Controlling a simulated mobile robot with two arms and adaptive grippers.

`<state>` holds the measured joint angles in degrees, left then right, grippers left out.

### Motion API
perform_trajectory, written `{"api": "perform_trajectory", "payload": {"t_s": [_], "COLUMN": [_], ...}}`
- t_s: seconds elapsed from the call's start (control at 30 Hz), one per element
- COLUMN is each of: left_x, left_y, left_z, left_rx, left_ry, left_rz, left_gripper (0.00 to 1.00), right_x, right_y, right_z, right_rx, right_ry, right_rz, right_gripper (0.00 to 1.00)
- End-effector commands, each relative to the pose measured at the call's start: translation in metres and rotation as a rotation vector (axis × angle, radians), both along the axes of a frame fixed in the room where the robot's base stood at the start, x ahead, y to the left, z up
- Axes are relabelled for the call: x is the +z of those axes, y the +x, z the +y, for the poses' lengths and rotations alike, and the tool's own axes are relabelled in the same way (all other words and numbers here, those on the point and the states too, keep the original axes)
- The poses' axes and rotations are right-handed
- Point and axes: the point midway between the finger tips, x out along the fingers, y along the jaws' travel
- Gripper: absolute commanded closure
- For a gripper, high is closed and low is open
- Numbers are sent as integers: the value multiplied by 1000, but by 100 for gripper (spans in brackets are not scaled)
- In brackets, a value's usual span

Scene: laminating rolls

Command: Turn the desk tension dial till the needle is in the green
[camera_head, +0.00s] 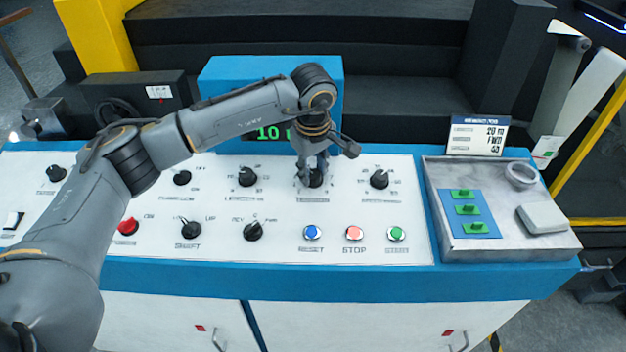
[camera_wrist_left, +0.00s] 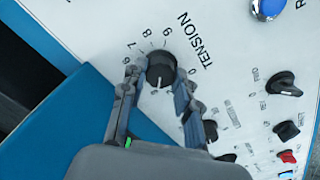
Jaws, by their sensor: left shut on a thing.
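The tension dial (camera_head: 315,180) is a black knob on the white console face. In the left wrist view the dial (camera_wrist_left: 160,67) sits beside the printed word TENSION, with scale numbers around it and a white pointer mark toward the gripper side. My left gripper (camera_head: 314,167) reaches down onto it from above. In the wrist view the fingers of the left gripper (camera_wrist_left: 157,77) are on either side of the dial, closed on it. A blue display housing (camera_head: 270,75) stands behind, with green digits partly hidden by my arm. I see no needle or green band. My right gripper is out of view.
Black knobs flank the dial, one at left (camera_head: 247,177) and one at right (camera_head: 379,179). Blue (camera_head: 312,232), red (camera_head: 354,233) and green (camera_head: 397,234) push buttons lie in front. A metal tray (camera_head: 437,215) with green-topped pieces is at the right.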

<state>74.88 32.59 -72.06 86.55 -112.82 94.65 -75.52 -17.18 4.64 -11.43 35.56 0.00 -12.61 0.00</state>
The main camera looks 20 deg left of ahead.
Motion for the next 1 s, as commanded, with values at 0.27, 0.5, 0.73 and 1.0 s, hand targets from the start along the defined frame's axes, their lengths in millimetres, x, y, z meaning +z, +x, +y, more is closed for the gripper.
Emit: {"api": "perform_trajectory", "payload": {"t_s": [0.27, 0.5, 0.73, 1.0], "left_x": [-4, -3, -2, -1], "left_y": [0, -1, -1, -1], "left_z": [0, -1, -1, -1], "left_rx": [-211, -325, -373, -381], "left_ry": [37, 55, 63, 64], "left_rz": [12, 19, 21, 23], "left_gripper": [100, 100, 100, 100], "right_x": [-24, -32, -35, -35], "right_y": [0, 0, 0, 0], "right_z": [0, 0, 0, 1], "right_rx": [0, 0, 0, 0], "right_ry": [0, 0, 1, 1], "right_rz": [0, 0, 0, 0], "right_gripper": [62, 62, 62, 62]}}
